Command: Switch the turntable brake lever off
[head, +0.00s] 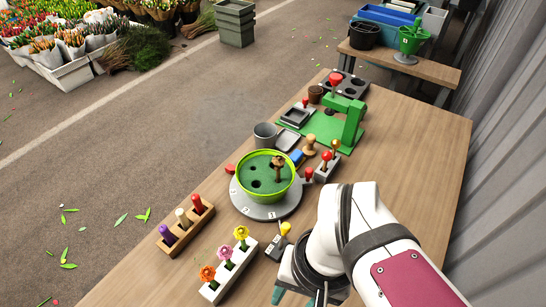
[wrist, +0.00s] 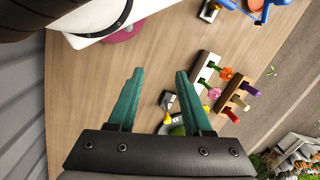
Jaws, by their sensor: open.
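The turntable (head: 265,211) is a grey disc with numbered marks, carrying a lime-green bowl (head: 240,188) with dark holes in its top. Close to its front edge stands a small dark grey box with a yellow-knobbed lever (head: 285,229), apparently the brake lever. The lever rises from the box; I cannot tell its setting. The yellow knob also shows in the wrist view (wrist: 168,119), partly near the right finger. My gripper (wrist: 158,73) is open and empty, its teal fingers spread above the table. In the head view it is mostly hidden by my arm, low and in front of the lever box.
A white block (head: 229,272) with several flowers and a wooden block (head: 185,229) with coloured pegs stand left of the lever. Red-knobbed levers (head: 326,158) and a green press (head: 350,120) stand behind. Bare tabletop (head: 425,150) lies to the right.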

